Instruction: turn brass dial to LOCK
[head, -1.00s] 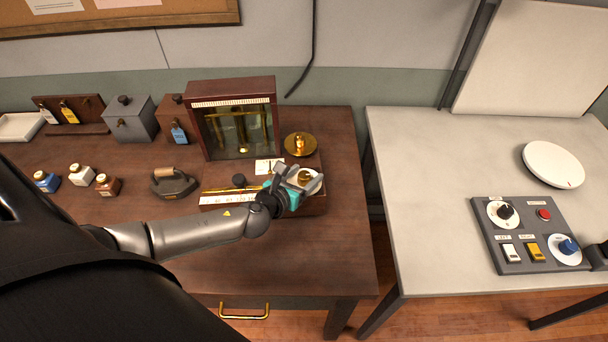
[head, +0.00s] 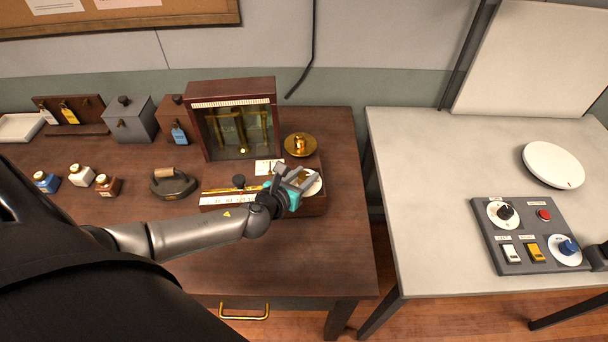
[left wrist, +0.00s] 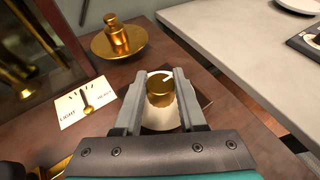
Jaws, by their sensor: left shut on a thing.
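The brass dial (left wrist: 160,92) is a round knob with a pale line on its top, pointing to the upper right in the left wrist view. It stands on a white round plate (left wrist: 160,118) at the right end of the wooden balance base. My left gripper (head: 294,177) is over this end, and its fingers (left wrist: 159,97) are on both sides of the dial, shut on it. In the head view the gripper mostly hides the dial. No LOCK lettering is readable around the plate; the fingers cover part of it.
A glass-fronted balance case (head: 235,119) stands behind the base. A brass pan with a weight (head: 300,145) and a LIGHT/HEAVY card (left wrist: 86,103) are close to my gripper. A flat iron (head: 174,183) is to the left. The grey table (head: 430,180) holds a control panel (head: 528,235).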

